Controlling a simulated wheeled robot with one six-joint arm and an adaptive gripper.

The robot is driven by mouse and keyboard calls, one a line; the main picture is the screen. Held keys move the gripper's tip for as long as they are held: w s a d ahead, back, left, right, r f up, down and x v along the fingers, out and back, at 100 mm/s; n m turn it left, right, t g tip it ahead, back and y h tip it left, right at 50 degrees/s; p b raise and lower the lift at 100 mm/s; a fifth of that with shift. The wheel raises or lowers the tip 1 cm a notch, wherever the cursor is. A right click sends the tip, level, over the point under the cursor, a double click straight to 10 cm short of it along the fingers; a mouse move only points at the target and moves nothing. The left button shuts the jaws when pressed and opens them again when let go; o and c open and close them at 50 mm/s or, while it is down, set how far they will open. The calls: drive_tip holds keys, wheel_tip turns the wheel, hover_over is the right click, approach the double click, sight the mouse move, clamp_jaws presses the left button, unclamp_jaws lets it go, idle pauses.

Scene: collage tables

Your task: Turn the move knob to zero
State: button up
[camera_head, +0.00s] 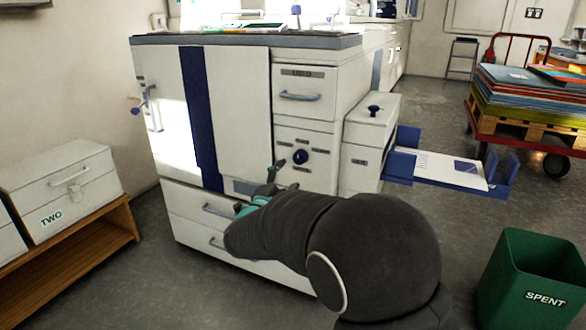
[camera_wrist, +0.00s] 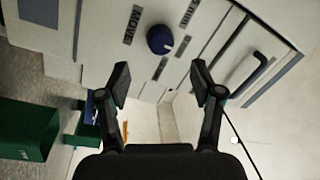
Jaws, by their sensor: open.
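The move knob (camera_head: 300,157) is a round dark blue knob on the white cabinet's front panel, below a drawer. In the wrist view the knob (camera_wrist: 160,39) has a small pale mark on its lower right edge. A label reading MOVE (camera_wrist: 131,24) is to its left, and small dark labels sit around it. My gripper (camera_wrist: 160,80) is open and empty, with its two fingers apart. The knob lies beyond the fingertips, roughly centred between them, not touched. In the head view my gripper (camera_head: 274,172) is left of and below the knob, partly hidden by my arm.
The white cabinet (camera_head: 235,110) has drawers with protruding handles (camera_head: 300,97). A smaller white unit (camera_head: 368,140) with a blue-edged tray (camera_head: 440,168) stands to the right. A green SPENT bin (camera_head: 530,265) stands front right. A wooden bench (camera_head: 95,240) with a white TWO box (camera_head: 68,185) is left.

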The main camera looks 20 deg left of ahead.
drive_tip(key=shift+s+f, duration=0.15)
drive_tip(key=shift+s, duration=0.85)
drive_tip(key=shift+s+f, duration=0.1)
drive_tip(key=shift+s, duration=0.9)
drive_tip(key=shift+a, duration=0.1)
